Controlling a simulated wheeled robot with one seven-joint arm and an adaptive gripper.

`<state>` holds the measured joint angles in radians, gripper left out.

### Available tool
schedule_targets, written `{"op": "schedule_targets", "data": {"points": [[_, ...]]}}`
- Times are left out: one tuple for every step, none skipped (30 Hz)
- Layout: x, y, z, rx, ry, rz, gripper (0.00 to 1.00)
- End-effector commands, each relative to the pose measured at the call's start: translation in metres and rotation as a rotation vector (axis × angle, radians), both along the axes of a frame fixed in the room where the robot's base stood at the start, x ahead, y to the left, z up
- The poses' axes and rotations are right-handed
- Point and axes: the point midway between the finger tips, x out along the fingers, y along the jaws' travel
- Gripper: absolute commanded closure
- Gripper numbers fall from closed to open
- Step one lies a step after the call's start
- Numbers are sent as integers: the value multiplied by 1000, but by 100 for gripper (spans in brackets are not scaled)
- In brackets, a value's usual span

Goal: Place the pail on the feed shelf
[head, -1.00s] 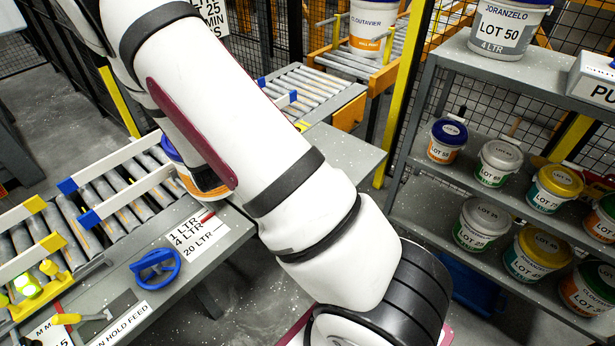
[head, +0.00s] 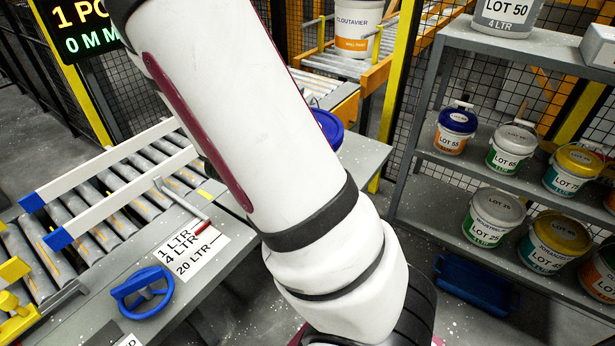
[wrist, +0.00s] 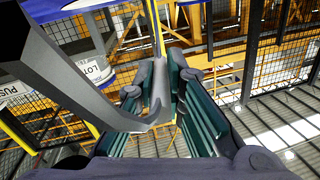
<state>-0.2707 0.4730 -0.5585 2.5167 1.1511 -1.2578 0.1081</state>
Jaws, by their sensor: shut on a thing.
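A pail with a blue lid (head: 330,128) shows at the right edge of my arm in the head view, above the far end of the grey bench. Most of it is hidden behind the arm. In the wrist view my gripper (wrist: 160,88) has its dark green fingers closed around a narrow grey part, which I take to be the pail's handle. A bent grey bar (wrist: 62,75) crosses the left of that view. The grey shelf rack (head: 432,165) stands at the right with several labelled pails. I cannot tell which level is the feed shelf.
A roller conveyor (head: 110,215) with white rails lies at the left. A blue ring handle (head: 142,293) and a size label (head: 190,250) are on the bench. Another pail (head: 357,28) stands on the rear conveyor. A blue bin (head: 475,290) is on the floor.

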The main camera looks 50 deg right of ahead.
Motion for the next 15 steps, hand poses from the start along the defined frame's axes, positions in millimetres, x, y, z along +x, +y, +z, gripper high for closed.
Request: {"op": "schedule_targets", "data": {"points": [[-7, -3, -4, -5, -5, -36, 100], [-13, -5, -6, -4, -5, -55, 100], [-19, -6, -7, -4, -5, -80, 100], [-24, -7, -8, -4, -5, -95, 100], [-27, -8, -9, -5, -5, -108, 100], [-32, -9, -11, -5, -5, -124, 100], [-34, -10, -11, -5, -4, -133, 100], [-36, -10, -12, -5, -4, -140, 100], [-37, -12, -12, -5, -4, -148, 100], [-37, -13, -13, -5, -5, -152, 100], [-37, -15, -13, -5, -5, -155, 100], [-35, -19, -13, -6, -5, -158, 100], [-32, -22, -14, -6, -5, -158, 100], [-30, -25, -14, -6, -5, -158, 100], [-26, -31, -15, -6, -6, -160, 100]]}}
